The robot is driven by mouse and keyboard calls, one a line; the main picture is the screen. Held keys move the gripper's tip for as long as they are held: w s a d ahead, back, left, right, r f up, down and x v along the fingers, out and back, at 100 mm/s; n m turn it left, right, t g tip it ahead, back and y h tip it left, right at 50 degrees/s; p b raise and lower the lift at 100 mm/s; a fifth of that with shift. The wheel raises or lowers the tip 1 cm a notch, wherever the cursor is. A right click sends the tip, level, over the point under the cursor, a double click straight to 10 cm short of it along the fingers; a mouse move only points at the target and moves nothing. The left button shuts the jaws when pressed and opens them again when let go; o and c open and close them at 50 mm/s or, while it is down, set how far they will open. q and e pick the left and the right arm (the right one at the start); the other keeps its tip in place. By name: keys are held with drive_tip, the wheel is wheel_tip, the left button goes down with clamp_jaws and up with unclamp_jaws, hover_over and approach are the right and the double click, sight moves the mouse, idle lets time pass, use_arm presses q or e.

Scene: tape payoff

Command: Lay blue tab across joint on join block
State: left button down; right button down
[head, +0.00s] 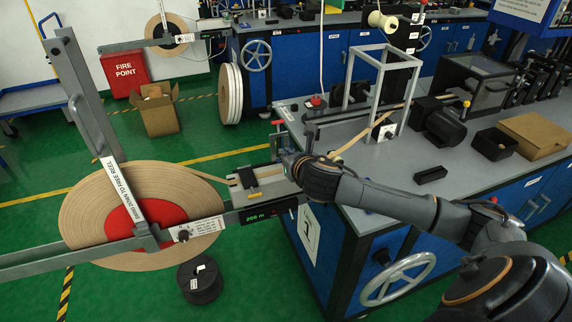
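The join block (256,181) appears to be the small pale-topped block at the near left end of the bench, beside the big reel. Tan tape (212,178) runs from the reel to its left side, and more tan tape (350,142) leads off to the right over the bench. My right arm reaches in from the lower right, and its gripper end (284,160) is just right of the block. The wrist hides the fingers, so I cannot tell if they are open or hold anything. I cannot make out the blue tab. My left gripper is not in view.
The large tape reel (92,208) with a red hub stands left of the bench, with grey bars across it. A black spool (200,281) is on the floor. A grey frame (396,92), black boxes (494,144) and a cardboard box (535,134) stand on the bench (400,172).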

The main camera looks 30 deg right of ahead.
drive_tip(key=shift+w+d+f, duration=0.35)
drive_tip(key=shift+w+f, duration=0.25)
drive_tip(key=shift+f, duration=1.7)
drive_tip(key=shift+f, duration=0.15)
drive_tip(key=c, duration=1.5)
unclamp_jaws()
drive_tip(key=v, duration=1.2)
